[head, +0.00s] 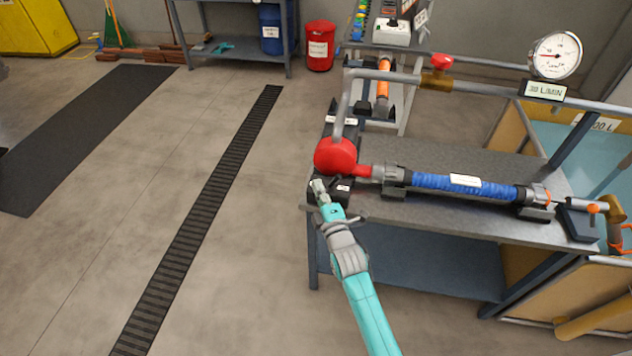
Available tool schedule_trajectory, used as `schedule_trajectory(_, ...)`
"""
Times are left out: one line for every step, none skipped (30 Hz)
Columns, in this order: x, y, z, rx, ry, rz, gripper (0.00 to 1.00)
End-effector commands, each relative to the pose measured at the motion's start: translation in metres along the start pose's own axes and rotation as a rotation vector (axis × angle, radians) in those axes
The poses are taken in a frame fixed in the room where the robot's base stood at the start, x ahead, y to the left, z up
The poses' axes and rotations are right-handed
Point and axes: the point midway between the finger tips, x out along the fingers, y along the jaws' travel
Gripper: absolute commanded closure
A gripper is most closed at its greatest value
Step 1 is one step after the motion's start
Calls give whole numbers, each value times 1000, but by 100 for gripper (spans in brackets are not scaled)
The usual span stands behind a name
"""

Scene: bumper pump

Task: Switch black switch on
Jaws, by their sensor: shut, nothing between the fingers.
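My gripper (318,186) is shut and empty at the left front corner of the grey bench (440,218). Its fingertips are in front of a small black box (343,188) with a white and red label, just below the red round pump (335,156). This box may be the black switch, but it is small and partly hidden by my gripper. I cannot tell whether the fingertips touch it, or its on or off position.
A blue hose section (465,184) lies along the bench. A grey pipe rises from the pump towards a gauge (556,56) and a red valve handle (441,62). A second bench with a white box (392,32) stands behind.

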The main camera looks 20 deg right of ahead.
Motion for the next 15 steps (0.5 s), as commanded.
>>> schedule_trajectory(-8,-2,0,-1,0,-2,100)
schedule_trajectory(-12,-2,0,0,0,-2,100)
schedule_trajectory(-16,-3,0,-1,0,-1,100)
schedule_trajectory(-20,-3,0,-1,0,-1,100)
schedule_trajectory(-23,-3,0,-1,0,-1,100)
schedule_trajectory(-27,-4,0,-1,0,0,100)
schedule_trajectory(-30,-4,0,-2,1,0,100)
schedule_trajectory(-33,-5,0,-1,1,0,100)
schedule_trajectory(-37,-5,0,-2,1,-1,100)
schedule_trajectory(-40,-5,0,-1,1,0,100)
schedule_trajectory(-43,-5,-1,-2,2,0,100)
schedule_trajectory(-44,-5,-1,0,2,0,100)
schedule_trajectory(-46,-6,-1,1,3,0,100)
schedule_trajectory(-47,-6,-1,1,3,-1,100)
schedule_trajectory(-50,-7,-1,1,3,-1,100)
